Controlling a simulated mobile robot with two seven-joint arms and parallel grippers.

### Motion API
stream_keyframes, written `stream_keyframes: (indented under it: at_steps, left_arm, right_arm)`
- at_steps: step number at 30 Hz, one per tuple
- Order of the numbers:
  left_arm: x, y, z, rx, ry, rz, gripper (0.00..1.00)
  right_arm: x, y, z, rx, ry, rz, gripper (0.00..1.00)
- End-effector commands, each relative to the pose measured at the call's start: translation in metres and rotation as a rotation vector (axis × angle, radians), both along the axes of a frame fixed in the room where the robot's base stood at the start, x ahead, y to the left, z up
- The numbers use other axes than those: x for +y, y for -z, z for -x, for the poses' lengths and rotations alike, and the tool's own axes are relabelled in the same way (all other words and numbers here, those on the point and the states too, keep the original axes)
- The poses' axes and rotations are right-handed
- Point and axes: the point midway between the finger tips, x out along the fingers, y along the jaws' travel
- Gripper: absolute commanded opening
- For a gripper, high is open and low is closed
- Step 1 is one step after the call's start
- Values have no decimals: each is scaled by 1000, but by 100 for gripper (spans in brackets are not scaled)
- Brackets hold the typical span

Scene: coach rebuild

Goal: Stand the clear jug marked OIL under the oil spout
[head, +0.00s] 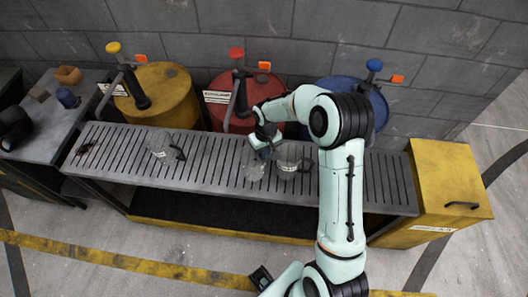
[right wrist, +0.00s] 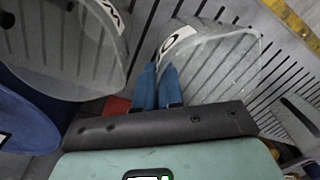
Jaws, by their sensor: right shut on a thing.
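My right gripper (head: 265,148) is over the slatted bench, in front of the red drum. In the right wrist view its blue fingers (right wrist: 158,88) are shut at the side of a clear jug (right wrist: 220,68). That jug's label starts with O; the rest is cut off. In the head view this appears to be the left jug (head: 254,171) of two close together. The exact grip is partly hidden, and I cannot tell whether the jug touches the bench. The drum labels are too small to read, so I cannot tell which spout is oil.
Another clear jug (head: 291,160) is close on the right. A third jug (head: 161,146) stands left on the slatted bench (head: 215,152). Yellow (head: 165,95), red (head: 262,92) and blue (head: 350,90) drums stand behind. A yellow cabinet (head: 447,185) is at the right end.

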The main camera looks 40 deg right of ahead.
Motion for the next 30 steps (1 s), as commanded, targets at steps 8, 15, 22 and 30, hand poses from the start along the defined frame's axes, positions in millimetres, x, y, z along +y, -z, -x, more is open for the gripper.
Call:
stream_keyframes:
  at_steps: [8,15,22,30]
  left_arm:
    - [0,3,1,2,0,-1,43]
    - [0,2,1,1,-1,0,43]
    - [0,-1,-1,-1,0,0,43]
    - [0,-5,-3,-3,0,0,43]
  right_arm:
    - [0,3,0,0,0,0,24]
    - [0,2,0,0,0,0,33]
    - [-1,-10,-1,-4,0,1,33]
    - [-3,-66,-1,-6,0,1,33]
